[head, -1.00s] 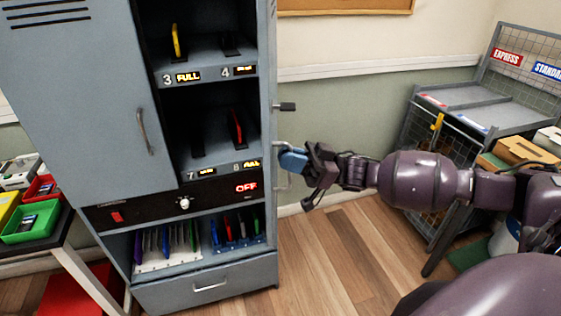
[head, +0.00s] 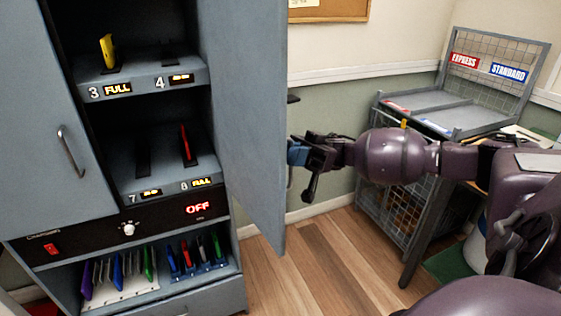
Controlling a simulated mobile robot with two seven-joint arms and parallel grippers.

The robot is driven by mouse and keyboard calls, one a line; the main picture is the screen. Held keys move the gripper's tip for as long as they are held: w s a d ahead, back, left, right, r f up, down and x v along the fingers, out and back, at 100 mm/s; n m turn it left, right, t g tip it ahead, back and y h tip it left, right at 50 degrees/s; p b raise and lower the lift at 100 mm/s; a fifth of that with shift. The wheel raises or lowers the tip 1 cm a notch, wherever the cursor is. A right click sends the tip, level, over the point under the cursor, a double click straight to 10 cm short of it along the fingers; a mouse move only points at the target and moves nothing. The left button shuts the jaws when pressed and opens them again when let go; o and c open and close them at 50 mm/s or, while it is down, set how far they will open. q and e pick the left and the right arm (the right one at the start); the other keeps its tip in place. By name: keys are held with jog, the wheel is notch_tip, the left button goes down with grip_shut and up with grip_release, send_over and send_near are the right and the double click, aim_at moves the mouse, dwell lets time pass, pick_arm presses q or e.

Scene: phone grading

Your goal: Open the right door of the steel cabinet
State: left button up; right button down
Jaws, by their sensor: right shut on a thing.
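The steel cabinet (head: 25,110) stands at the left. Its right door (head: 245,130) stands swung outward, with its inner face toward me and its free edge at the right. My right gripper (head: 298,152) is at the outer side of that free edge, shut on the door's handle (head: 291,177), which is mostly hidden behind the door and the fingers. The left door (head: 40,120) is shut, with a curved handle (head: 70,152). My left gripper is not in view.
Phone slots (head: 145,80) with lit labels show inside the cabinet. Below are a panel reading OFF (head: 198,208) and racks of coloured phones (head: 118,275). A wire-mesh cart (head: 397,215) stands behind my right arm. Bare wooden floor (head: 315,270) lies right of the door.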

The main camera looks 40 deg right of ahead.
jog(key=shift+w+d+r+b, duration=0.1)
jog(key=shift+d+b, duration=0.05)
jog(key=shift+d, duration=0.8)
jog(key=shift+w+d+r+b, duration=0.1)
jog(key=shift+d+b, duration=0.05)
jog(key=shift+d, duration=0.75)
jog(key=c, duration=1.2)
grip_release()
jog(key=shift+a, duration=0.1)
jog(key=shift+c, duration=0.2)
jog(key=shift+f, duration=0.1)
jog(key=b+v, duration=0.2)
jog(key=v, duration=0.9)
